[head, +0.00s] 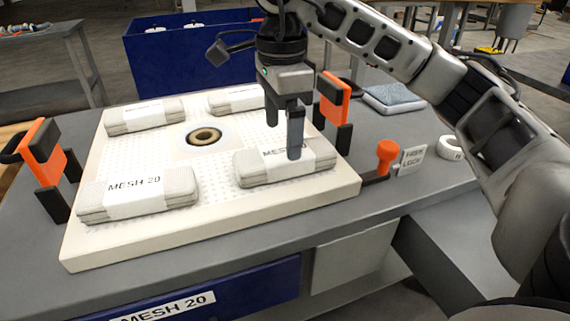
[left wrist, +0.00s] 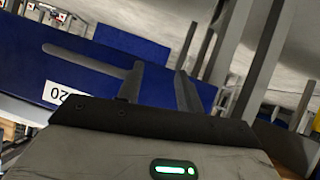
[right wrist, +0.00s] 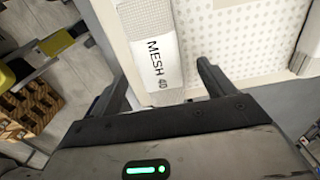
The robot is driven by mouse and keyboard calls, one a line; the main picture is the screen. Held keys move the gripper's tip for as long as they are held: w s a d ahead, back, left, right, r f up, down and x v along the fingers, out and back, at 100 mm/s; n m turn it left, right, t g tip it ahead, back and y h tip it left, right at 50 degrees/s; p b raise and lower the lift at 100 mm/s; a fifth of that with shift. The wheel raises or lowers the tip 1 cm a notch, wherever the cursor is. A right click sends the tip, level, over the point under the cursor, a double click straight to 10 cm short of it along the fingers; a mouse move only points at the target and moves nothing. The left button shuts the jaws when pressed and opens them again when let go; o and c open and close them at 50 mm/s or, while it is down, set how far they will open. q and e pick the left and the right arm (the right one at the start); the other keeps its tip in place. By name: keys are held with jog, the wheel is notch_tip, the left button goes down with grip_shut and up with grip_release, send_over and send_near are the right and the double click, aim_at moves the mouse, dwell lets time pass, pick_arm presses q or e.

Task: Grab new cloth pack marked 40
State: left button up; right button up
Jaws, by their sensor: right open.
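A pale cloth pack (head: 258,172) with a white band lies at the front right of the perforated plate (head: 225,222). In the right wrist view the band of this pack (right wrist: 153,50) reads MESH 40. My right gripper (head: 296,150) points down at the pack, its near finger in front of part of the lettering. It is open, and the pack shows beyond and between its fingers in the right wrist view (right wrist: 165,75). Contact cannot be told. My left gripper (left wrist: 158,75) shows only in its wrist view, with a gap between its fingers and nothing held.
A pack marked MESH 20 (head: 138,193) lies front left, and two more packs (head: 143,115) (head: 233,99) lie along the back. A ring-shaped hole (head: 203,136) is in the middle. Orange clamps (head: 44,152) (head: 333,98) stand at the plate's sides. An orange-knobbed lever (head: 387,155) is at right.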

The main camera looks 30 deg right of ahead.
aim_at(285, 150)
jog(key=f, duration=0.1)
jog(key=f+b, duration=0.1)
jog(key=f, duration=0.2)
jog(key=shift+s+d, duration=0.15)
jog(key=shift+s, duration=0.1)
jog(key=shift+f, duration=0.4)
pick_arm(q)
jog(key=f, duration=0.3)
jog(key=shift+w+d+g, duration=0.25)
jog(key=shift+d+g, duration=0.05)
jog(key=shift+g, duration=0.1)
jog(key=shift+r, duration=0.1)
pick_arm(e)
jog(key=c, duration=1.1)
jog(key=shift+r, duration=0.1)
